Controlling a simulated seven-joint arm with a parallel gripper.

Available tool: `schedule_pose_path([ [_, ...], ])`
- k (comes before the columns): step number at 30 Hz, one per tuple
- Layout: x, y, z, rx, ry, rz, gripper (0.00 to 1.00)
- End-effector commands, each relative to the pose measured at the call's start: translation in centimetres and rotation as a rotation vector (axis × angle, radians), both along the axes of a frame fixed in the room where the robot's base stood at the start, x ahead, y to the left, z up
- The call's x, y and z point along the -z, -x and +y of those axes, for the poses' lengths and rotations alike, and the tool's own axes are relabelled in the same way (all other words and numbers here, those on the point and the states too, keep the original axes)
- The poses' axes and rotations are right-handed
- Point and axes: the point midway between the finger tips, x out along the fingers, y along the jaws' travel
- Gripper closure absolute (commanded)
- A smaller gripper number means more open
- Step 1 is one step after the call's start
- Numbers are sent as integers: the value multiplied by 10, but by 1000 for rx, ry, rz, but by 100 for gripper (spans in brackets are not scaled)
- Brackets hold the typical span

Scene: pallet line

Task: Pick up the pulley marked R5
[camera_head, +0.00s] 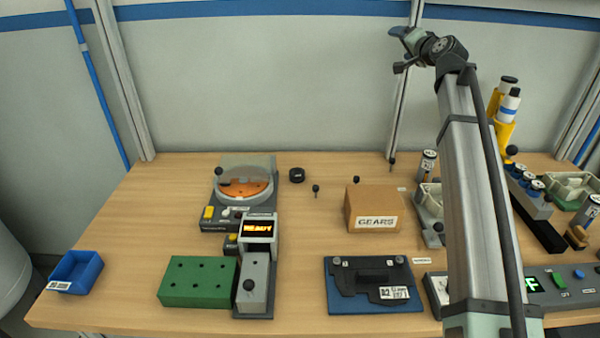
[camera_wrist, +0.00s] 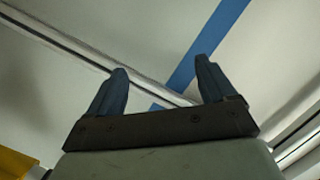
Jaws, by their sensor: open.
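I cannot make out a pulley marked R5 in either view; most labels are too small to read. A small dark round piece (camera_head: 297,175) lies at the back middle of the table, with no readable mark. My gripper (camera_head: 397,50) is raised high above the back right of the table, in front of the wall, far from the table objects. In the wrist view my gripper (camera_wrist: 162,66) shows two dark fingers spread apart with nothing between them, facing the wall and its blue stripe.
The wooden table (camera_head: 130,225) bears a blue bin (camera_head: 77,272), a green block (camera_head: 197,282), an orange-disc device (camera_head: 244,188), a GEARS box (camera_head: 372,207) and a blue board (camera_head: 372,305). My arm hides part of the right side, crowded with racks, bottles (camera_head: 509,105) and a button panel (camera_head: 567,285).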

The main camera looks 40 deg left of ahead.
Motion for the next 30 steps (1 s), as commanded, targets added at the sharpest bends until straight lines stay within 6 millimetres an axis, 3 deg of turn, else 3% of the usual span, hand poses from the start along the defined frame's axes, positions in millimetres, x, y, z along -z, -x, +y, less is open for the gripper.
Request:
schedule_pose_path([
  [1,1,26,28,-53,23,3,16],
  [3,3,59,59,-124,59,8,16],
  [10,23,154,142,-331,208,14,16],
  [13,46,190,172,-420,319,17,16],
  [15,71,209,191,-481,431,20,16],
  [22,168,227,211,-606,849,63,16],
  [27,229,229,204,-662,1157,124,16],
  [30,253,231,198,-681,1297,162,16],
])
